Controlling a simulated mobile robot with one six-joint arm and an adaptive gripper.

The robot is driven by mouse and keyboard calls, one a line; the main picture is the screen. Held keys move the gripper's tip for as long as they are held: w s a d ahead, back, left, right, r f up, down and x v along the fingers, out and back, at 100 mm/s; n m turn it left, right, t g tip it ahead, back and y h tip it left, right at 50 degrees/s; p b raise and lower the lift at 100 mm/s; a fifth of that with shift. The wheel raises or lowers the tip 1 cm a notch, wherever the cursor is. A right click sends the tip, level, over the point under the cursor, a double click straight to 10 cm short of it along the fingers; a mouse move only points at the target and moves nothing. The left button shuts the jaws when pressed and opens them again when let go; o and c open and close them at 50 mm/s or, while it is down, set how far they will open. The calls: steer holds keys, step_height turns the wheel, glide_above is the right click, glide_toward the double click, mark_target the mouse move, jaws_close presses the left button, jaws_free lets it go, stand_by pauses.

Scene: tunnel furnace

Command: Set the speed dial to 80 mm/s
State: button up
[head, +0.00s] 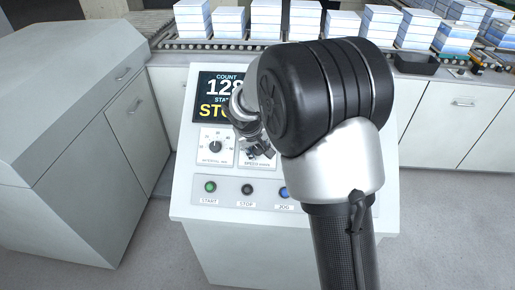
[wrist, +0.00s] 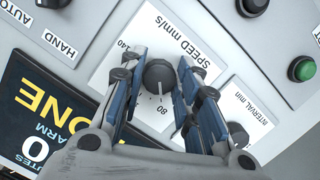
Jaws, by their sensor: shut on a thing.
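The speed dial (wrist: 158,75) is a dark round knob on a white plate (wrist: 183,38) labelled "SPEED mm/s" in the wrist view. A white mark on the knob points toward the printed 80. My gripper (wrist: 157,88) has one finger on each side of the knob and is shut on it. In the head view, my gripper (head: 260,148) is at the speed plate (head: 256,164), and it and my arm hide the dial there.
The interval dial (head: 216,146) is left of the speed plate. Below are a green start button (head: 210,187), a dark stop button (head: 247,189) and a blue jog button (head: 284,192). The display (head: 213,97) above is partly hidden. Stacked boxes stand on a conveyor behind.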

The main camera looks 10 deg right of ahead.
steer(key=o, duration=1.1)
steer(key=shift+c, duration=0.2)
steer(key=v, duration=1.2)
